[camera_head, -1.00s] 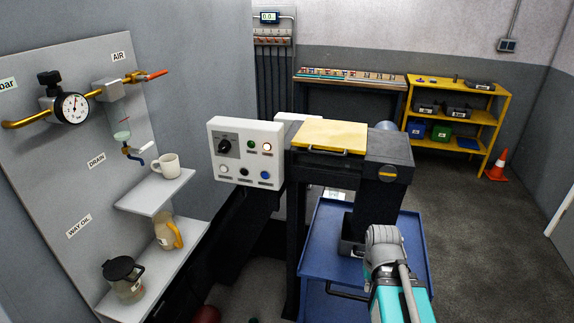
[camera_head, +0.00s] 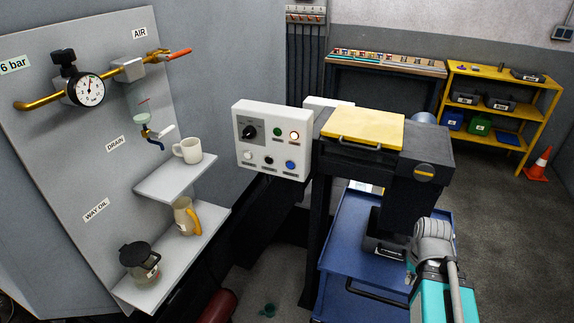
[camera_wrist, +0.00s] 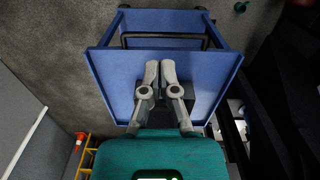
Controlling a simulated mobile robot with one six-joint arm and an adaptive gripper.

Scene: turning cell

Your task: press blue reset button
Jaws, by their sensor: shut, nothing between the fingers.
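The blue reset button (camera_head: 291,165) is at the lower right of the white control panel (camera_head: 243,113) in the head view. The panel also carries a black knob (camera_head: 249,132), a green button, a lit button, and a white and a black button. My gripper (camera_wrist: 161,64) is shut and empty in the wrist view, its two grey fingers together above the blue cart (camera_wrist: 215,85). In the head view my arm is at the lower right, below and right of the panel and apart from it. The blue button is not visible in the wrist view.
A black machine with a yellow lid (camera_head: 363,129) stands right of the panel. The blue cart also shows below it in the head view (camera_head: 335,268). Left is a grey board with a gauge (camera_head: 87,90) and shelves holding a mug (camera_head: 188,150) and jugs. Yellow shelving (camera_head: 541,105) stands behind.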

